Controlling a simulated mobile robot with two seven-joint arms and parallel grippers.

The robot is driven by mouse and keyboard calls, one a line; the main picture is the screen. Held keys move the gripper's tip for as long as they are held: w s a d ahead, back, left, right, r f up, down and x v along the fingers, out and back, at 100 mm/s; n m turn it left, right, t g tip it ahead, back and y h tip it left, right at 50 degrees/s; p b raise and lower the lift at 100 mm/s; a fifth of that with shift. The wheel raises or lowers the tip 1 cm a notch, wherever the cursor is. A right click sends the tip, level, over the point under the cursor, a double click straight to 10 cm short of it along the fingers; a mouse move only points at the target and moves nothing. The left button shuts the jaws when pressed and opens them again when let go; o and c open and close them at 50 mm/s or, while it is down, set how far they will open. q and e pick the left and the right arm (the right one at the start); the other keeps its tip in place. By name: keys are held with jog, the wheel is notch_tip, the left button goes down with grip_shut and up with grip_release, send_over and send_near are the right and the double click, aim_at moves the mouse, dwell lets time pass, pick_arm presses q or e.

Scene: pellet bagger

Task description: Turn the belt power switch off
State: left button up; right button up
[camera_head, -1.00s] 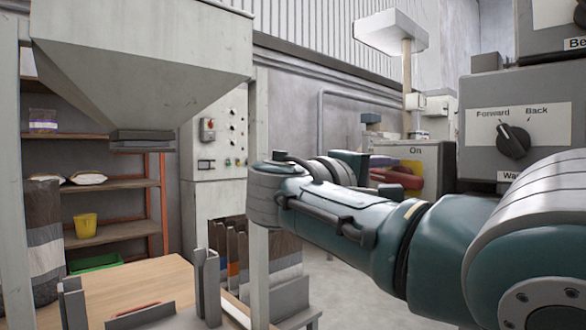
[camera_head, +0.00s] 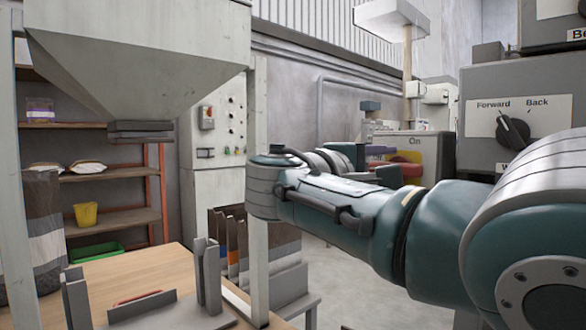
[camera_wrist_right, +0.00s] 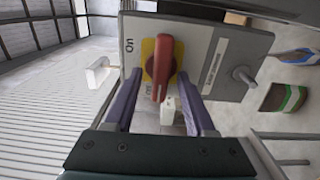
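The belt power switch has a red handle (camera_wrist_right: 164,68) on a yellow plate (camera_wrist_right: 149,48), mounted on a grey box (camera_wrist_right: 218,48). An "On" label is beside the plate, and a smaller label near the handle's end is too small to read surely. My right gripper (camera_wrist_right: 160,82) is open, its two purple fingers on either side of the handle with visible gaps. In the head view, the switch's yellow plate (camera_head: 410,156) and "On" box (camera_head: 432,142) show beyond my right arm, partly hidden by it. My left gripper is not in view.
A grey panel with a Forward/Back knob (camera_head: 513,131) stands close on the right. A hopper (camera_head: 140,60) hangs over a wooden table (camera_head: 150,272) on the left. A control cabinet (camera_head: 213,130) and shelves (camera_head: 110,174) stand behind.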

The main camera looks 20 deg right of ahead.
jog(key=v, duration=1)
jog(key=s+f+g+y+p, duration=0.3)
jog(key=s+f+y+p, duration=0.65)
jog(key=s+f, duration=0.35)
jog(key=s+a+r+m+y+p, duration=0.1)
jog(key=s+r+y+p, duration=0.35)
jog(key=s, duration=0.35)
jog(key=s+a+r+m+y+p, duration=0.25)
jog(key=s+p, duration=0.35)
jog(key=s, duration=0.3)
notch_tip(320, 180, up, 38)
jog(key=p, duration=3.7)
jog(key=shift+w+d+n, duration=0.2)
jog(key=shift+d+n, duration=0.05)
jog(key=shift+n, duration=0.2)
